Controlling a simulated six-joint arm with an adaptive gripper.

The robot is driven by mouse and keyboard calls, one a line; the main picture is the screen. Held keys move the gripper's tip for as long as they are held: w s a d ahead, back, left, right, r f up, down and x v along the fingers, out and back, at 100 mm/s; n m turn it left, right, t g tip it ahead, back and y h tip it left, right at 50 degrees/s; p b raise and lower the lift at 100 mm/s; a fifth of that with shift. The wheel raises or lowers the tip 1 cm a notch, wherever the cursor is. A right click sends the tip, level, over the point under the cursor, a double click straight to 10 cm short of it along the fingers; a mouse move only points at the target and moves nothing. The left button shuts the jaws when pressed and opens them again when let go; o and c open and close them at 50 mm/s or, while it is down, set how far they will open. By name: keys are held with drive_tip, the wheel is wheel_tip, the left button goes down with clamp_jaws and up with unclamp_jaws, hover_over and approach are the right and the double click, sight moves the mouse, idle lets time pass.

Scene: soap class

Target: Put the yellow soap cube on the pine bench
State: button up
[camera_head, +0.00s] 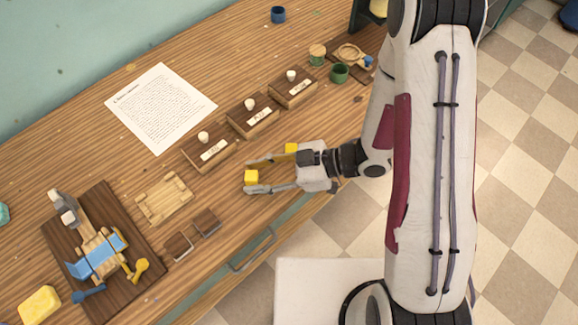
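A yellow cube (251,177) sits at the tips of my gripper (248,176), close to the lower finger. The fingers are spread wide, with a gap between the cube and the upper finger. I cannot tell whether the lower finger touches the cube. A second yellow block (291,148) shows just behind the upper finger, partly hidden by my gripper. A small pale slatted wooden piece (163,197), which looks like the pine bench, lies to the left of my gripper with nothing on it.
Three dark wooden boxes (209,152) with labels and white knobs stand in a row behind my gripper. A dark board (101,250) with blue and yellow items is at left. A paper sheet (161,107) lies behind.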

drive_tip(key=shift+v, duration=6)
drive_tip(key=shift+w, duration=0.1)
